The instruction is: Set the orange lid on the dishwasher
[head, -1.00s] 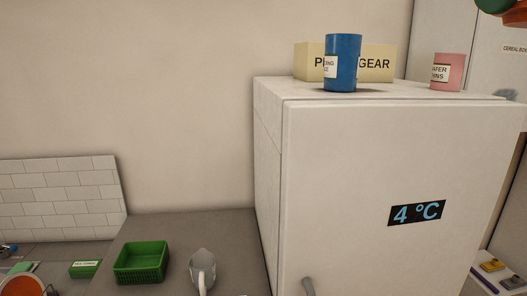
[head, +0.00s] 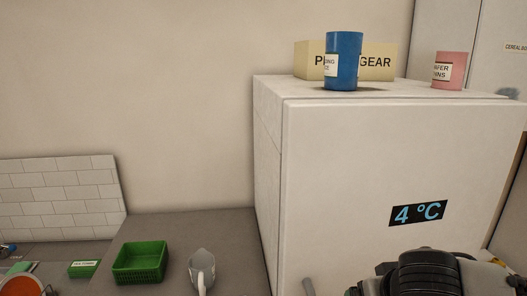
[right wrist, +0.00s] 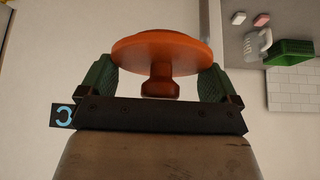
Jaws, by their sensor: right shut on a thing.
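The orange lid (right wrist: 165,48) is a round disc with a knob, seen in the right wrist view. My right gripper (right wrist: 158,75) is shut on it, with its green fingers on either side and the knob pointing back toward the palm. Neither the lid nor the right gripper's fingers show in the head view, where only part of my right arm is at the bottom right. My left gripper is in neither current view. I cannot pick out a dishwasher for certain in either view.
A white fridge (head: 345,180) reading 4 °C fills the right, with a blue can (head: 342,62), a pink can (head: 449,72) and a cream box (head: 377,62) on top. A green basket (head: 140,262) and a pitcher (head: 201,270) stand on a grey counter (head: 220,230).

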